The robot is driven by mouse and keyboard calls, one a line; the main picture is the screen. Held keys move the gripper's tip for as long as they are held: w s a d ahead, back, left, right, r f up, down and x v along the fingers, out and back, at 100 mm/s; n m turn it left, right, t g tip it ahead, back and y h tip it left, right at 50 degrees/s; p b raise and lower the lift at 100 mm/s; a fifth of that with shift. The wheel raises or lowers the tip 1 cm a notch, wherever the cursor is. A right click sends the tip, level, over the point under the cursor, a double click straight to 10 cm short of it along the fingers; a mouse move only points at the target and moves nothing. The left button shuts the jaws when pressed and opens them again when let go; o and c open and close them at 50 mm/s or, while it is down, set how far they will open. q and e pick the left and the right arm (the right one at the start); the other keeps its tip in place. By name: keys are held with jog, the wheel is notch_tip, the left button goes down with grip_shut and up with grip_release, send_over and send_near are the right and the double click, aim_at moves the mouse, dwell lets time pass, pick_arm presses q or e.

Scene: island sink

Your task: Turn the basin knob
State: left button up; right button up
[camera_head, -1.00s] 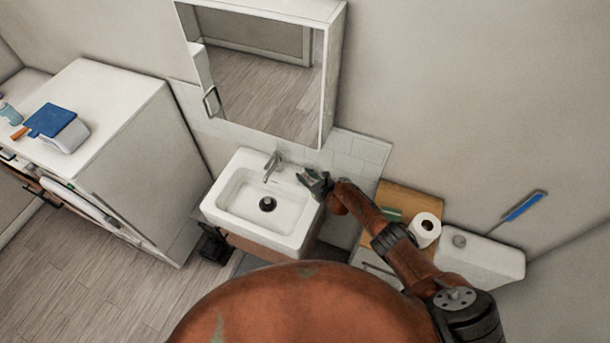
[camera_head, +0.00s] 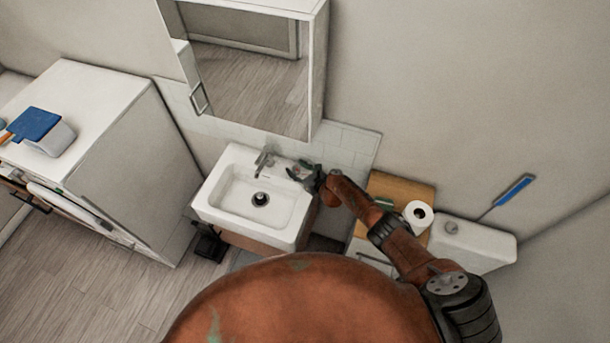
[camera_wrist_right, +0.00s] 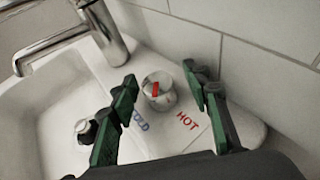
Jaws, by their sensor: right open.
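The basin knob (camera_wrist_right: 159,91) is a round metal cap with a red mark on top. In the right wrist view it stands between the open fingers of my right gripper (camera_wrist_right: 163,105), with a gap on each side. "COLD" and "HOT" are printed near it. My right gripper (camera_head: 303,172) is over the back right corner of the white basin (camera_head: 222,204) in the head view, where I cannot make out the knob clearly. The metal faucet (camera_head: 264,158) stands at the back of the basin, left of the gripper. My left gripper is not in view.
A mirror cabinet (camera_head: 318,65) hangs above the basin. A tiled wall (camera_wrist_right: 236,58) is close behind the knob. A wooden-topped cabinet (camera_head: 410,188) with a toilet roll (camera_head: 418,214) is at the right.

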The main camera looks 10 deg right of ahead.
jog(key=shift+s+d+r, duration=0.2)
jog(key=shift+d, duration=0.05)
jog(key=v, duration=1.1)
jog(key=shift+s+a+f, duration=0.15)
